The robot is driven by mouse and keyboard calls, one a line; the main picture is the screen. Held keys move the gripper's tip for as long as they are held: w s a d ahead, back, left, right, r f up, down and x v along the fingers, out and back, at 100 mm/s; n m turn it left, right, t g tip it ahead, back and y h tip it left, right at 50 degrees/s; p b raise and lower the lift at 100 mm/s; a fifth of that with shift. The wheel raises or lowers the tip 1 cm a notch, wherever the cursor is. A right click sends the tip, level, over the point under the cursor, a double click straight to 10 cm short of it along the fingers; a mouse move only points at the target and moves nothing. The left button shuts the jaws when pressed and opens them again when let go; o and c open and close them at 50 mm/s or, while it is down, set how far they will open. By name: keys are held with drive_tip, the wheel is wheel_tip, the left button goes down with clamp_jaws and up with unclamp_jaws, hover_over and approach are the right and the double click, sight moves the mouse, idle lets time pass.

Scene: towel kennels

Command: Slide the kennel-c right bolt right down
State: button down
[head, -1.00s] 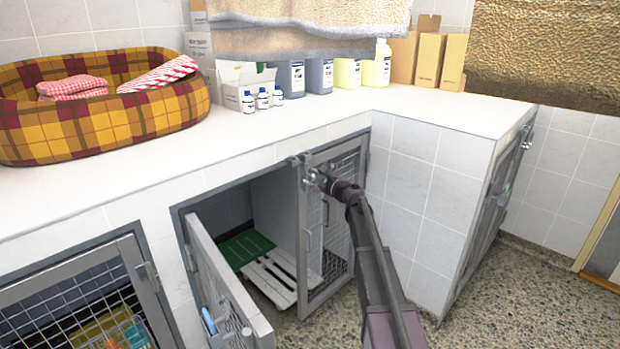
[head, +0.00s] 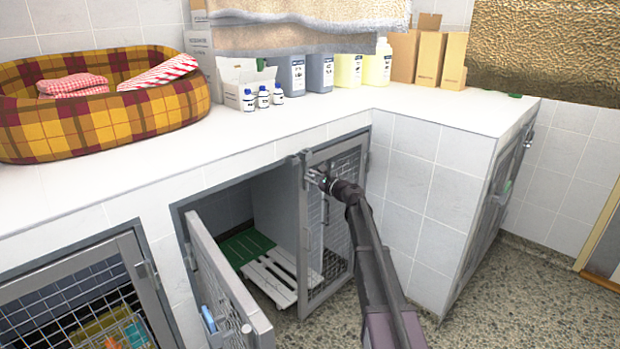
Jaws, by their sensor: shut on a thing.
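The right mesh door (head: 337,220) of the kennels under the counter stands shut, with a grey metal frame. My gripper (head: 317,178) is at the upper left corner of this door, shut on a small metal part that I take to be the bolt. The gripper and its wrist hide most of that part, so I cannot tell how far it has slid. A small metal fitting (head: 301,159) shows just above and left of the gripper, at the top of the frame.
A kennel door (head: 228,280) stands swung open left of my arm, with a blue-handled item on it. White slats (head: 272,276) and a green mat (head: 246,246) lie inside. The white counter (head: 300,120) runs above. Speckled floor (head: 490,310) is free at right.

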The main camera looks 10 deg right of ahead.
sight(306, 182)
wheel_tip(306, 182, down, 3)
drive_tip(key=shift+s+a+r+b, duration=0.1)
drive_tip(key=shift+b, duration=1.1)
drive_tip(key=c, duration=0.8)
unclamp_jaws()
drive_tip(key=shift+o, duration=0.8)
